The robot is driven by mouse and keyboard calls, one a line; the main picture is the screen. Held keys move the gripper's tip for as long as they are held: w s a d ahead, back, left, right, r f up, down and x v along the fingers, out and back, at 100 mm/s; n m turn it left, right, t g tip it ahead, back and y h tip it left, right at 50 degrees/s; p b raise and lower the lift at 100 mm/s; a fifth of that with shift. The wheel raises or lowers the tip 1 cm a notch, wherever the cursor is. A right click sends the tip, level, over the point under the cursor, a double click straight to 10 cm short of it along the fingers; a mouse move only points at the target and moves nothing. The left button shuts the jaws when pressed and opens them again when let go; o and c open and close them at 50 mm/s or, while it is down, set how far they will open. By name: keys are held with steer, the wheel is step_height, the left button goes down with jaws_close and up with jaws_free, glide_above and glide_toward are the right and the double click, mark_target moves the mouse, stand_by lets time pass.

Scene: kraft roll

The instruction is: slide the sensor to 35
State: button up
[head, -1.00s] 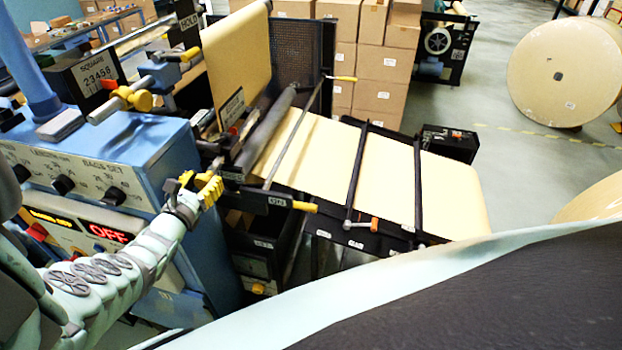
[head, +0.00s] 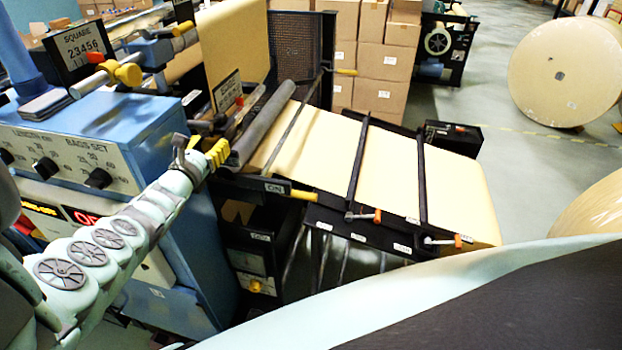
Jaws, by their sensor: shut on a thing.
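My gripper (head: 205,152), with yellow finger pads, is at the near side of the paper machine, beside the dark roller. It is shut; the part between its fingers is small and mostly hidden by them, and it appears to be the sensor's handle. A tilted scale plate (head: 227,90) stands just beyond it, with a small red pointer (head: 240,101) at its lower right edge. The plate's numbers are too small to read. The sensor's body cannot be made out clearly.
A blue cabinet (head: 150,125) with knobs stands left of my gripper. A "SQUARE" plate (head: 82,47) and yellow knob (head: 128,74) sit above it. The dark roller (head: 262,125), an ON lever (head: 290,190) and the paper bed (head: 325,150) lie to the right.

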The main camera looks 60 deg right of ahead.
steer(key=shift+w+d, duration=0.1)
steer(key=shift+d, duration=0.3)
steer(key=o, duration=1.3)
steer(key=shift+a+f, duration=0.35)
steer(key=shift+a, duration=0.5)
steer(key=shift+s+a+r, duration=0.2)
steer(key=shift+s+a, duration=0.05)
steer(key=shift+a, duration=0.15)
steer(key=shift+s+a+r, duration=0.2)
steer(key=shift+a, duration=0.2)
steer(key=shift+v, duration=4.3)
steer(key=shift+s, duration=0.15)
